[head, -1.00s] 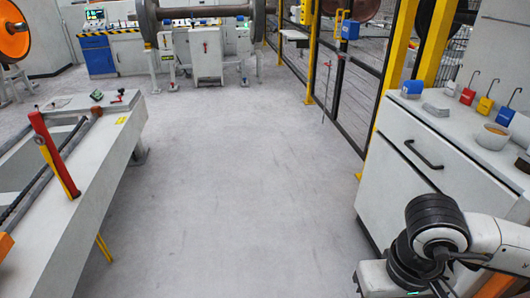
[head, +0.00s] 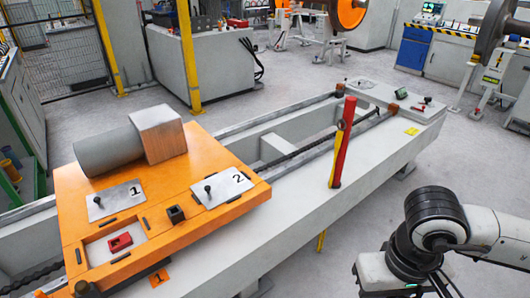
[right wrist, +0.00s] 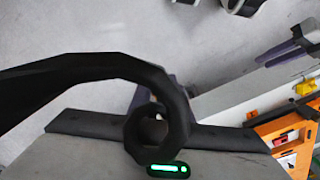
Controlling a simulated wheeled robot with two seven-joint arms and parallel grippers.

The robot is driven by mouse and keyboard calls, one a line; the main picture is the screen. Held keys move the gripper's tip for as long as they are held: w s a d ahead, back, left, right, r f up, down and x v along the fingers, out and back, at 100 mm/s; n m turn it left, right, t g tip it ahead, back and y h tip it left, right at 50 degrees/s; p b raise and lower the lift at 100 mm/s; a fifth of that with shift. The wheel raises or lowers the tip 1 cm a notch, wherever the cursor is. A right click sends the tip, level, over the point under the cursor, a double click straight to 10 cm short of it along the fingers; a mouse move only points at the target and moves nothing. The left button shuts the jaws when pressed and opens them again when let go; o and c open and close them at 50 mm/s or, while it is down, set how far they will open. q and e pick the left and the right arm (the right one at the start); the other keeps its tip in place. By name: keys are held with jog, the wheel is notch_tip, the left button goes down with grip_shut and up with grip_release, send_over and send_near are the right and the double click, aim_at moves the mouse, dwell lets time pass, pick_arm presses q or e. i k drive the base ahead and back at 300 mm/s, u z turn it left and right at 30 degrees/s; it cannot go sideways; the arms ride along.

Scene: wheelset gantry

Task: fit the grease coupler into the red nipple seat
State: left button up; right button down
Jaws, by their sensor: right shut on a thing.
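The red nipple seat (head: 120,242) is a small red block in a pale recess at the near left corner of the orange carriage (head: 225,218) in the head view. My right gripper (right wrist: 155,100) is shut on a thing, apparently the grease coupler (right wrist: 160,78). It shows as a dark ring with a thick curved part reaching left and hides most of the fingers. In the head view my right arm is at the lower right, well apart from the seat, and its fingertips are not visible. My left gripper is not in view.
The carriage bears plate 1 (head: 117,200), plate 2 (head: 222,186), a small dark block (head: 175,214) and a grey cylinder with a square block (head: 160,133). A red and yellow upright post (head: 342,145) stands by the bench rail. Free floor lies right of the bench.

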aim_at(124, 240)
jog(key=u, duration=1.1)
jog(key=i, duration=0.95)
jog(key=u, duration=1)
